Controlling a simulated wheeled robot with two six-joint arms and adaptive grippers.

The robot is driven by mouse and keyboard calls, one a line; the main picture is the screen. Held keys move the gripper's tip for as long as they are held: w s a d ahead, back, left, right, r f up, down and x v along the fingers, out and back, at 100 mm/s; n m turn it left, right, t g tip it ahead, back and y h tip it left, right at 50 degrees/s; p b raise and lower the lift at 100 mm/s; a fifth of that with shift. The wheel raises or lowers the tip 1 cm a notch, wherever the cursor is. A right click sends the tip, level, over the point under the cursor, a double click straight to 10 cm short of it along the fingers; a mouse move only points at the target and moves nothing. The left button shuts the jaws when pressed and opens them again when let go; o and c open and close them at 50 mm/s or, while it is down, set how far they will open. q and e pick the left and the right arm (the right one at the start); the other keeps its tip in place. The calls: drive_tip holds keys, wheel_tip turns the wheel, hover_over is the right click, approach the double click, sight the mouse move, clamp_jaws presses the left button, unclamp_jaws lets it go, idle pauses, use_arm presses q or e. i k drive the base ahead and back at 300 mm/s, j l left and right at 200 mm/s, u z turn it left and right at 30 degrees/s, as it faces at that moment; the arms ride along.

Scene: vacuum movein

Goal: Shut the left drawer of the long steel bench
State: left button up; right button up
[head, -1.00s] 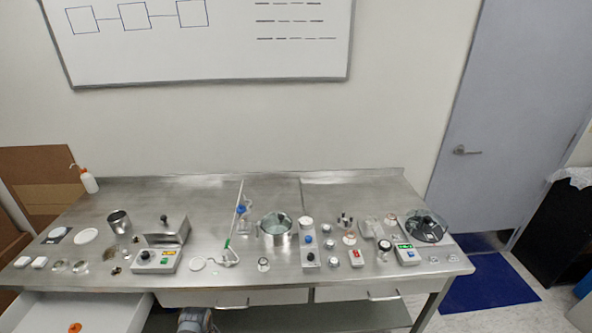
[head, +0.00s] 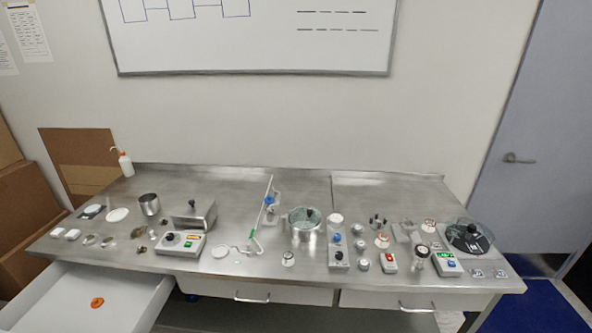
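The long steel bench (head: 240,180) runs across the head view against the wall. Its left drawer (head: 130,296) is pulled out toward me at the lower left, a white open box with an orange ring-like item (head: 97,302) inside. The drawer's front and handle are below the picture edge. The middle drawer (head: 290,294) and right drawer (head: 385,299) look shut, each with a bar handle. Neither of my grippers shows in the head view.
Lab equipment crowds the bench top: a control box with a lid (head: 184,241), a metal pot (head: 304,222), a glass-covered round device (head: 469,240). Cardboard boxes (head: 25,205) stand at the left. A door (head: 530,130) and a blue mat (head: 545,305) are at the right.

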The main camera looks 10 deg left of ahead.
sight(59, 300)
drive_tip(key=u, duration=2.3)
